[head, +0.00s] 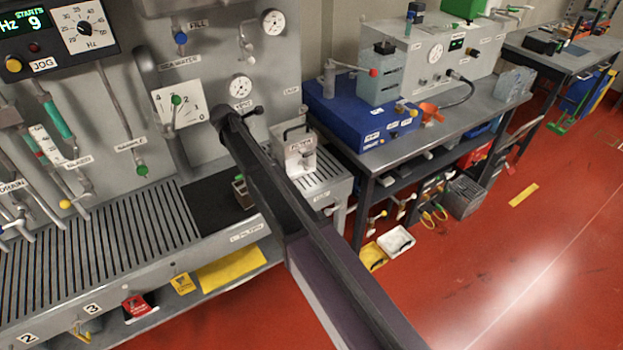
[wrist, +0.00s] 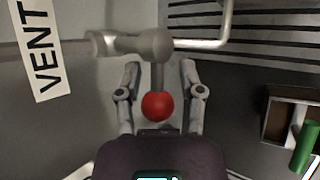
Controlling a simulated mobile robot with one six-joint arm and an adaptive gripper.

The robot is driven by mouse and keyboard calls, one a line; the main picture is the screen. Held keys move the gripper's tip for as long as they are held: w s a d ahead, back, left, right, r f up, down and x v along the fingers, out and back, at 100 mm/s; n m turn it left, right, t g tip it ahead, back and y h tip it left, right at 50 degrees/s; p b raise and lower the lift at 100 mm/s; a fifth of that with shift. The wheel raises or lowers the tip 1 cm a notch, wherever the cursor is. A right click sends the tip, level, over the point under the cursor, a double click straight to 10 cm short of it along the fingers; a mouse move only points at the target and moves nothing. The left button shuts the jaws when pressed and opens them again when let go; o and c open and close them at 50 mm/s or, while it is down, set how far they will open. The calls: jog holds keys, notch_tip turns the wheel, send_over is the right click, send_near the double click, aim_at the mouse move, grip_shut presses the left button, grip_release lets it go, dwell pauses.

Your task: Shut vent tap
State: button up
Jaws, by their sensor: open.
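The vent tap (wrist: 130,44) shows in the wrist view as a grey cylindrical body with a short lever that ends in a red ball knob (wrist: 157,106). The VENT label (wrist: 40,52) is to its left. My gripper (wrist: 160,68) is open, one finger on each side of the lever and knob. Gaps show between the fingers and the knob, so it is not gripped. In the head view the VENT label (head: 242,105) is on the grey panel, and my dark arm covers most of the area below it. I cannot make out my fingers or the red knob there.
A small box with a green part (wrist: 306,146) is at the lower right. Gauges (head: 241,87) and other taps crowd the panel. A blue unit (head: 350,115) stands on the bench to the right.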

jog(key=s+a+f+n+t+h+b, duration=0.2)
jog(key=s+a+n+t+h+b, duration=0.35)
jog(key=s+b, duration=0.75)
jog(key=s+d+f+m+g, duration=0.1)
jog(key=d+f+m, duration=0.1)
jog(key=d, duration=0.7)
jog(key=s+d+f+m+g+p, duration=0.1)
jog(key=d+m, duration=0.4)
jog(key=d, duration=0.5)
jog(key=s+d+f+m+g, duration=0.2)
jog(key=s+d+f+m, duration=0.1)
jog(key=d, duration=0.6)
jog(key=shift+s+d+m+y, duration=0.25)
jog(key=shift+m+y, duration=0.2)
dwell(0.9)
jog(key=shift+g, duration=0.25)
